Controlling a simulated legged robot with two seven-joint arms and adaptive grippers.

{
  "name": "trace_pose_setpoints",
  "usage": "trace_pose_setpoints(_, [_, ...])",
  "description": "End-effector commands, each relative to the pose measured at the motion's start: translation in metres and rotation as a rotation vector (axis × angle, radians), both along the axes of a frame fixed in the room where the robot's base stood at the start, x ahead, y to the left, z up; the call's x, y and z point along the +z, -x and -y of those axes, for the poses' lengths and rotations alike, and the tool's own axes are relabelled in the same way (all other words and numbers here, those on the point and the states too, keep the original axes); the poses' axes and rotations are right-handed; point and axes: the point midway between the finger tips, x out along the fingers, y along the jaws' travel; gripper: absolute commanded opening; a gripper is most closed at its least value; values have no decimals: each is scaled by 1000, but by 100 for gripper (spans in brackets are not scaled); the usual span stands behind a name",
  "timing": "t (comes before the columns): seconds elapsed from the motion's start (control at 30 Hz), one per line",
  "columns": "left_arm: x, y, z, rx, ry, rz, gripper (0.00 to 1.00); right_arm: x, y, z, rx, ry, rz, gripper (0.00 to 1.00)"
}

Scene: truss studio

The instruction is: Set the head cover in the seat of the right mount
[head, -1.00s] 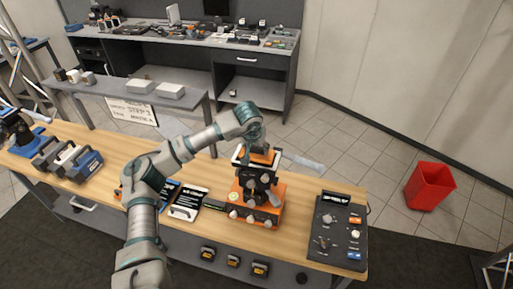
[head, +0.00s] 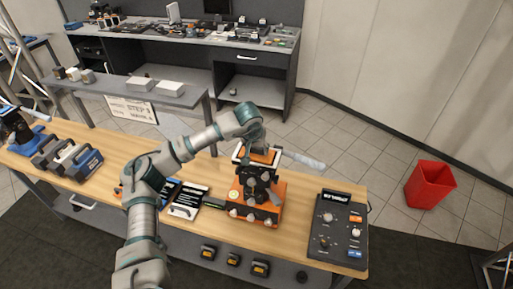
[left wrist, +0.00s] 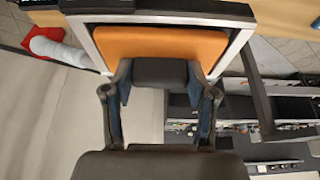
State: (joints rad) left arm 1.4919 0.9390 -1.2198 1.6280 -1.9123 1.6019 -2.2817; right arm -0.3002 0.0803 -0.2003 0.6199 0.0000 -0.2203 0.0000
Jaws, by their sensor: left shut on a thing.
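The head cover, an orange panel (left wrist: 160,45) with a dark grip block (left wrist: 160,75), is between my left gripper's fingers in the left wrist view. My left gripper (left wrist: 165,95) is shut on that block. The orange panel lies within a silver frame; whether it rests fully in the seat cannot be told. In the head view my left gripper (head: 254,140) is directly above the right mount (head: 257,194), an orange and dark stand with grey knobs. The orange cover (head: 258,157) shows there in a pale frame. My right gripper is not in view.
A black control box (head: 338,232) stands right of the mount, and dark cards (head: 187,200) lie to its left. A blue-based device (head: 18,130) and several handled cases (head: 75,160) stand at the left. A pale bar (head: 303,160) sticks out right of the mount.

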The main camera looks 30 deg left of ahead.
Motion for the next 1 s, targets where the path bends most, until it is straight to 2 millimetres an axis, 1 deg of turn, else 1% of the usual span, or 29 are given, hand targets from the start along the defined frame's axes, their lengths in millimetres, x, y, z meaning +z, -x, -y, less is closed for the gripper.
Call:
trace_pose_setpoints(0.13, [0, 0, 0, 0, 0, 0, 17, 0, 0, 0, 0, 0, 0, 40])
trace_pose_setpoints(0.17, [0, 0, 0, 0, 0, 0, 62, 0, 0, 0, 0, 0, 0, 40])
trace_pose_setpoints(0.2, [0, 0, 0, 0, 0, 0, 72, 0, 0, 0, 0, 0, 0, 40])
trace_pose_setpoints(0.27, [0, 0, 0, 0, 0, 0, 86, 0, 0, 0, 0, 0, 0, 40])
trace_pose_setpoints(0.57, [0, 0, 0, 0, 0, -1, 86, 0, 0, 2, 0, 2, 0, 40])
trace_pose_setpoints(0.67, [5, 2, 0, 0, 0, 0, 86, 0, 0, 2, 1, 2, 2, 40])
trace_pose_setpoints(0.77, [18, 6, 1, -1, 1, 2, 86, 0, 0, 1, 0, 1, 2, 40])
trace_pose_setpoints(1.0, [68, 26, 5, 0, 0, 3, 86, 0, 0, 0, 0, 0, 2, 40])
